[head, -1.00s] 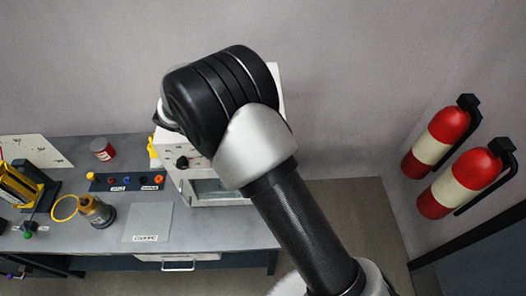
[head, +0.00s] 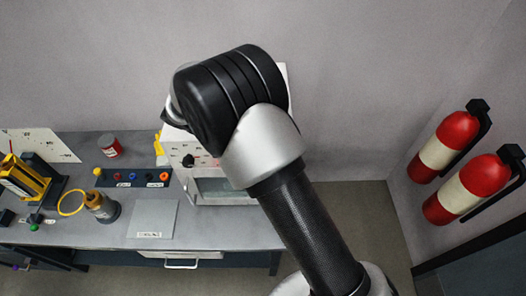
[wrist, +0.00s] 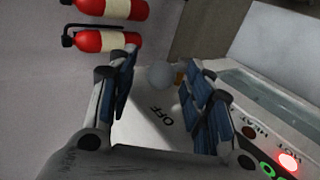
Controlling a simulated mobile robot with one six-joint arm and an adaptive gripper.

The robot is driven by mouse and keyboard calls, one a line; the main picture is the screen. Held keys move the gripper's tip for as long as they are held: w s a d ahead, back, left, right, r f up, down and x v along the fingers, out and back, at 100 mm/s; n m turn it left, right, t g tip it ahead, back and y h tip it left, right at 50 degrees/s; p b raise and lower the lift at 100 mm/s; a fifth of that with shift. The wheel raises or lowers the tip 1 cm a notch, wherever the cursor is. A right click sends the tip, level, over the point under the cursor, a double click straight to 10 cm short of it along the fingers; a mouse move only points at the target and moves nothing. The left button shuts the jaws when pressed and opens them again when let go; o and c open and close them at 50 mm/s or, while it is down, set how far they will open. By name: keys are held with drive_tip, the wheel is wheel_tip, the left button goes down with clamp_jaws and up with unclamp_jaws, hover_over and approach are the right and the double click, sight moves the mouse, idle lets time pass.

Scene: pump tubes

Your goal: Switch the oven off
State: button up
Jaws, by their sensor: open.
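The white oven (head: 178,148) stands at the right end of the bench, partly hidden behind my arm in the head view. Its front shows a black knob (head: 188,160) and a window. In the wrist view, my gripper (wrist: 158,68) is open, its two fingers spread over a white surface marked OFF (wrist: 160,118). A grey round knob (wrist: 161,76) shows between the fingertips; I cannot tell whether they touch it. On the panel at right, a red lamp marked HOT (wrist: 288,161) is lit and a lamp by HEAT (wrist: 250,132) is dark.
Two red fire extinguishers (head: 443,146) hang on the right wall. Bare floor lies right of the bench.

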wheel_tip(320, 180, up, 10)
idle(0.4)
drive_tip(key=shift+d+f, duration=0.1)
drive_tip(key=shift+c, duration=0.5)
